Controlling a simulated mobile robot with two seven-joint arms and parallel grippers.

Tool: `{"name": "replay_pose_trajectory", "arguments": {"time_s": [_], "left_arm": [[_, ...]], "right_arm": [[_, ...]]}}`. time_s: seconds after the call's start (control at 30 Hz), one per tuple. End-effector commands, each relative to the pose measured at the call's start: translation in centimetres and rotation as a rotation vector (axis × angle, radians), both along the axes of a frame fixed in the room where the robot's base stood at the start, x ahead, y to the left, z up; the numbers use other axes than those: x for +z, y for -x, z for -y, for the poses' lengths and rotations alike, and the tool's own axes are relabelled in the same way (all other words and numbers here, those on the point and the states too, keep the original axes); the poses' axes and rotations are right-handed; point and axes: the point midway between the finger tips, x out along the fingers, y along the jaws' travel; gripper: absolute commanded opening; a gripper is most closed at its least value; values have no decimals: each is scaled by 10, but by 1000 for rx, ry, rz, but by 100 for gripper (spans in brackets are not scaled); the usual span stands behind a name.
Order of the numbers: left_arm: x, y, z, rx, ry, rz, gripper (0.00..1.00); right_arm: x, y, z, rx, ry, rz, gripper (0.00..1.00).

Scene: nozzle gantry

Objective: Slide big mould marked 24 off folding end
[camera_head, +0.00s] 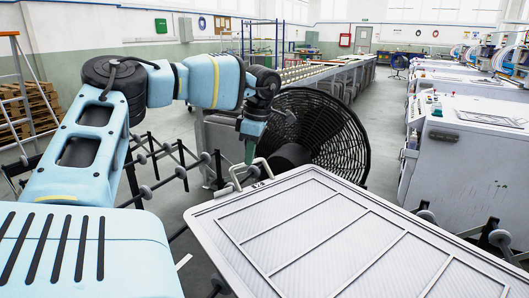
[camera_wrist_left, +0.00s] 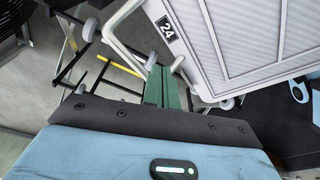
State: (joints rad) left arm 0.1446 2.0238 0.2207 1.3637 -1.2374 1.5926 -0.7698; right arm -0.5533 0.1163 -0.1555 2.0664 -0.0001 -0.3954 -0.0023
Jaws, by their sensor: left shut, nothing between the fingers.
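The big mould (camera_head: 330,215) is a light grey framed panel with a ribbed face, at the lower right of the head view. Its black label with 24 (camera_wrist_left: 166,28) shows at the frame corner in the left wrist view, beside part of the mould (camera_wrist_left: 225,45). A bent metal handle (camera_head: 238,174) sticks out from its far left corner. My left gripper (camera_head: 249,153), with green fingers, is shut and empty, pointing down close to this handle. The green fingers (camera_wrist_left: 166,88) also show beside the handle in the wrist view; I cannot tell whether they touch it. My right gripper is out of view.
A large black round fan-like cage (camera_head: 325,130) stands just behind the mould. A dark rack with grey rollers (camera_head: 145,192) stands to the left, near my left arm. White machines (camera_head: 465,150) line the right side. Open floor (camera_head: 185,235) shows left of the mould.

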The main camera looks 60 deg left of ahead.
Motion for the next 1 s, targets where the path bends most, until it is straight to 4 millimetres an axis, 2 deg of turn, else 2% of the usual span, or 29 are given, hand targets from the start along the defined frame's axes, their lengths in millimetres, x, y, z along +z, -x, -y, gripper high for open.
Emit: {"name": "replay_pose_trajectory", "arguments": {"time_s": [0.1,0.33,0.53,1.0], "left_arm": [[3,16,-13,1,4,6,0],[2,37,-29,0,3,4,0],[-15,36,-29,-1,0,-1,0],[-20,37,-29,-1,5,-7,0]], "right_arm": [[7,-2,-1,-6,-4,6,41],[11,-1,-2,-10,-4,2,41],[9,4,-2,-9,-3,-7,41],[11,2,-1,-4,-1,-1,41]]}}
